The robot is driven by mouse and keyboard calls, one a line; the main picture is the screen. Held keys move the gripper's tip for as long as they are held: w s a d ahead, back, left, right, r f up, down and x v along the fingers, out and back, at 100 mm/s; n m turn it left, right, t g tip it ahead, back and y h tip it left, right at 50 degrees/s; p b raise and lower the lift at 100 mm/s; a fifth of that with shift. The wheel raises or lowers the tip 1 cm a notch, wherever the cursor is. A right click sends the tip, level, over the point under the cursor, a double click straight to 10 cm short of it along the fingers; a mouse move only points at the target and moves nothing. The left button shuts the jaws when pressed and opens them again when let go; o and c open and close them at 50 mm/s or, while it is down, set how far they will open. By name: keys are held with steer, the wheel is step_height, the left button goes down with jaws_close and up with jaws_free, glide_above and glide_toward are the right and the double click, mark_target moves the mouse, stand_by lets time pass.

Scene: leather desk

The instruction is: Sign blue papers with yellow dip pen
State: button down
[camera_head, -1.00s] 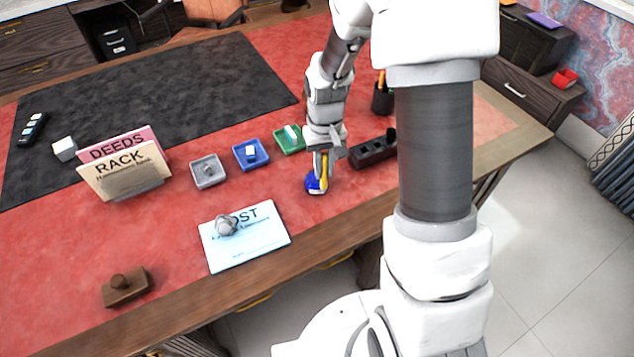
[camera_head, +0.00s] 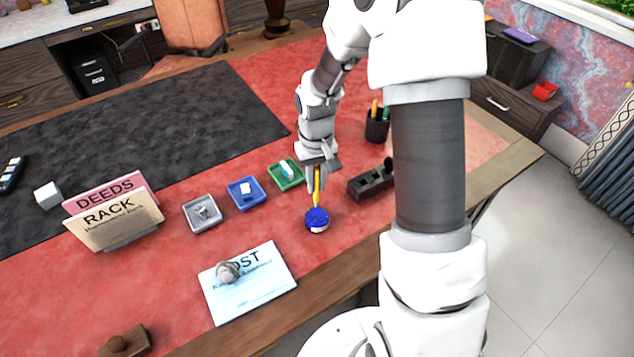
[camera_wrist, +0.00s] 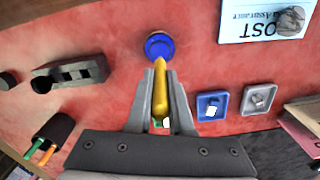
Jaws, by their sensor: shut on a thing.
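My gripper (camera_head: 317,172) is shut on the yellow dip pen (camera_head: 317,190), which points down nearly upright. In the wrist view the pen (camera_wrist: 160,78) sits between my fingers (camera_wrist: 160,105). Its lower end meets the top of the round blue inkwell (camera_head: 317,222) in the picture. I cannot tell whether the tip is inside or just above it; the inkwell also shows in the wrist view (camera_wrist: 159,45). The light blue paper (camera_head: 262,290) lies flat, left of and nearer than the inkwell. A grey lump (camera_head: 228,271) rests on it, covering part of its heading.
Grey (camera_head: 202,226), blue (camera_head: 245,204) and green (camera_head: 286,186) trays hold small items. A DEEDS RACK holder (camera_head: 112,225) stands left. A dark block with holes (camera_head: 370,188) and a pen cup (camera_head: 377,128) are right. A wooden stamp (camera_head: 124,342) lies near the front.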

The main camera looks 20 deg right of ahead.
mark_target(317, 201)
steer(key=shift+s+f+b, duration=0.1)
steer(key=shift+f+b, duration=2)
steer(key=shift+f, duration=0.85)
steer(key=shift+f+b, duration=0.45)
steer(key=shift+f, duration=0.15)
steer(key=shift+r+p, duration=2.45)
steer(key=shift+r, duration=1.1)
